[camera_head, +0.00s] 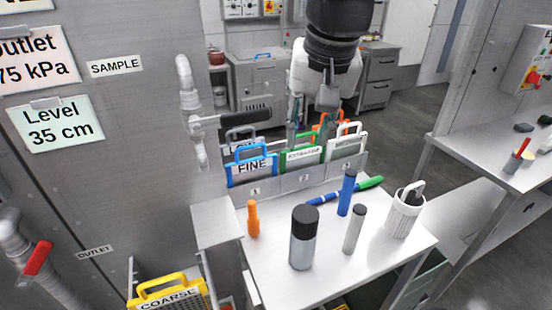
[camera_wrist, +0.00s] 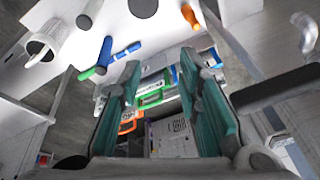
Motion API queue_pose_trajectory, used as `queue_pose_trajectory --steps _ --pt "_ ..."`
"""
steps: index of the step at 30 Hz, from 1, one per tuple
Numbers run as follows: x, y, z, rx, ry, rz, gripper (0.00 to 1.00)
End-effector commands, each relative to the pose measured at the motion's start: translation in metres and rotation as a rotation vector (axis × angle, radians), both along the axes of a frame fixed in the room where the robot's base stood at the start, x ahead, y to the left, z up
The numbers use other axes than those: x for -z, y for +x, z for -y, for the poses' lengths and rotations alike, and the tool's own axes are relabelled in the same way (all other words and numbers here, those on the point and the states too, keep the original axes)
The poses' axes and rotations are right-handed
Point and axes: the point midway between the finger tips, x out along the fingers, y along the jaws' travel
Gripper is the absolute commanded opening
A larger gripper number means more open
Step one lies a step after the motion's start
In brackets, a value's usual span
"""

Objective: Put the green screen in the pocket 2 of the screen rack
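The green screen (camera_head: 302,157) stands upright in the screen rack (camera_head: 282,184), behind the middle front label, which lines up with pocket 2. Its handle is at the top, and its green handle (camera_wrist: 152,99) also shows between my fingers in the wrist view. How deep it sits is hard to tell. The blue FINE screen (camera_head: 252,168) stands to its left and a white-handled screen (camera_head: 346,146) to its right. My gripper (camera_head: 312,125) is above and behind the rack. Its teal fingers (camera_wrist: 165,95) are apart, with nothing visibly clamped between them.
An orange-handled screen (camera_head: 329,121) and a grey one (camera_head: 240,135) stand behind the front row. A sample valve pipe (camera_head: 190,110) juts out left of the rack. Bottles, markers and a white cup (camera_head: 404,216) stand on the bench in front. A yellow COARSE screen (camera_head: 168,292) is at lower left.

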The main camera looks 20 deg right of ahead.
Motion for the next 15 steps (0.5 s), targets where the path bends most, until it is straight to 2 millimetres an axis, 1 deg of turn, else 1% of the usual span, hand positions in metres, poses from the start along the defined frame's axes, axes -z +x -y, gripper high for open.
queue_pose_trajectory --steps 1,3,6,10,12,15 --pt "0.003 -0.020 -0.007 -0.067 -0.018 0.022 0.31" --pt "0.010 -0.044 -0.013 -0.163 -0.047 0.047 0.31" --pt "0.023 -0.073 -0.020 -0.284 -0.086 0.077 0.31" --pt "0.038 -0.099 -0.026 -0.396 -0.125 0.105 0.31" --pt "0.044 -0.106 -0.027 -0.433 -0.139 0.115 0.31" --pt "0.048 -0.112 -0.028 -0.460 -0.149 0.121 0.31"
